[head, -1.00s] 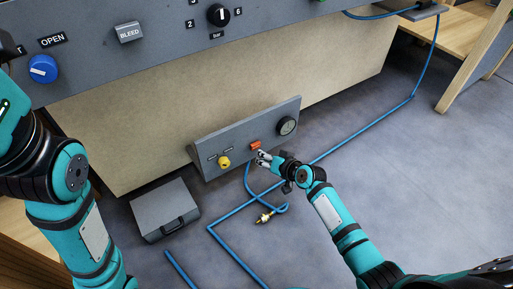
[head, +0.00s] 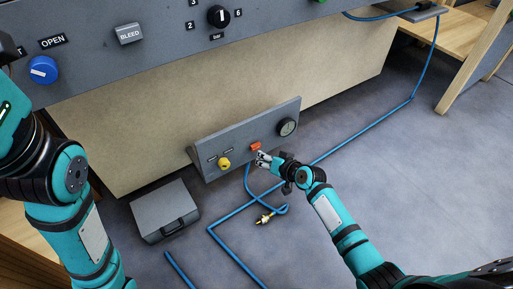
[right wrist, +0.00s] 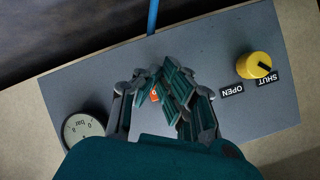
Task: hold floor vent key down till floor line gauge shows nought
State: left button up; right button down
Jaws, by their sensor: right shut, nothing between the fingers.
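The floor vent key, a small orange-red key (head: 255,146), sits on the sloped grey floor panel (head: 214,145) at the foot of the bench. My right gripper (head: 263,157) is shut and empty, its fingertips right at the key's lower edge. In the right wrist view the fingers (right wrist: 160,92) cover most of the key (right wrist: 154,96); whether they press it is unclear. The round floor line gauge (head: 287,127) is at the panel's right end, also in the wrist view (right wrist: 83,129); its needle is too small to read. My left arm is at left, its gripper out of view.
A yellow knob (head: 224,162) is left of the key; in the wrist view it lies by SHUT and OPEN labels. A grey case (head: 165,209) and a blue hose (head: 235,209) with a brass end (head: 264,218) lie on the floor. The upper panel (head: 170,45) overhangs.

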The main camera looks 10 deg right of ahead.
dwell(0.4)
jog(key=shift+w+a, duration=0.15)
jog(key=shift+w, duration=0.25)
jog(key=shift+w+a, duration=0.15)
jog(key=shift+w, duration=0.25)
dwell(6.8)
